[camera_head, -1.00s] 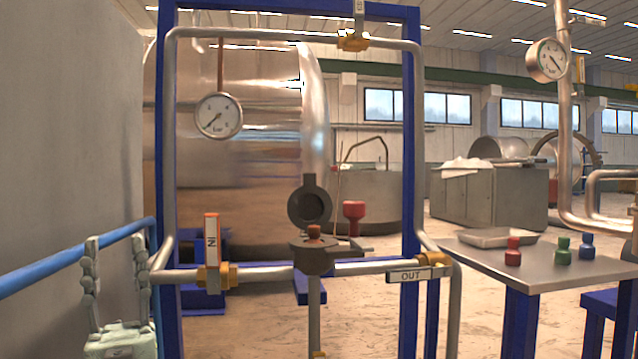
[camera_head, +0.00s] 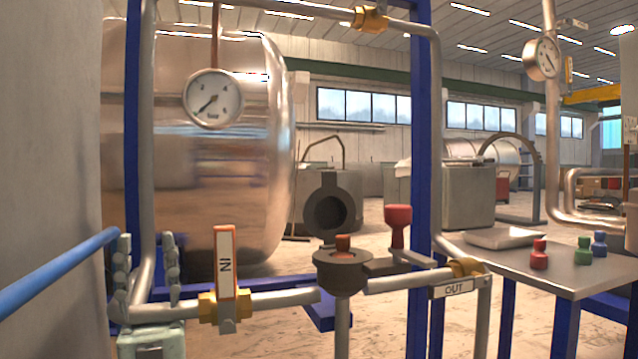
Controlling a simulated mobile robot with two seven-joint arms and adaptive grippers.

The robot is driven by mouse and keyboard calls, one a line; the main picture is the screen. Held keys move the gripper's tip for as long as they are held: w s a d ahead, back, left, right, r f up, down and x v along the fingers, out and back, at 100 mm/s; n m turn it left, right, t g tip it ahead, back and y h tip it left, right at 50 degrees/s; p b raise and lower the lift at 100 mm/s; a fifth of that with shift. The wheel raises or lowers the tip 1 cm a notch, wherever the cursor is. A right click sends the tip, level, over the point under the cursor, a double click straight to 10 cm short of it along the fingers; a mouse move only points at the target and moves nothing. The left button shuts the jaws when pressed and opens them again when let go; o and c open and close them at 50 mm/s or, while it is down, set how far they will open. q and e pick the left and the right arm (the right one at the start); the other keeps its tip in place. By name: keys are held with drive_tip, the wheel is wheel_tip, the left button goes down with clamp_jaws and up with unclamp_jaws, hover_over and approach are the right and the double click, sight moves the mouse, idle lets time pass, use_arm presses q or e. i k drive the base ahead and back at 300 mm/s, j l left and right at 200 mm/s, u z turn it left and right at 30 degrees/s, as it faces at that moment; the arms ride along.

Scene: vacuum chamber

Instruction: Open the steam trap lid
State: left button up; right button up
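The steam trap (camera_head: 341,276) is a dark round body on the lower pipe, with a red-brown plug (camera_head: 343,244) in its top. Its dark round lid (camera_head: 326,181) stands upright behind the body, hollow side facing me, so the trap looks open. A red knob (camera_head: 397,216) rises at the right, by a flat grey bar (camera_head: 398,265). My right gripper is out of view.
A blue-posted pipe frame carries a gauge (camera_head: 213,98), an IN valve handle (camera_head: 225,262) between my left gripper and the trap, and an OUT handle (camera_head: 452,287). A blue rail (camera_head: 60,273) runs at the left. A table (camera_head: 545,262) at right holds a tray and coloured pieces.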

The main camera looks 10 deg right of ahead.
sight(329, 211)
drive_tip(key=i+l+z, duration=0.1)
drive_tip(key=i+l, duration=0.4)
drive_tip(key=l, duration=0.2)
drive_tip(key=i+l, duration=0.1)
drive_tip(key=l, duration=0.2)
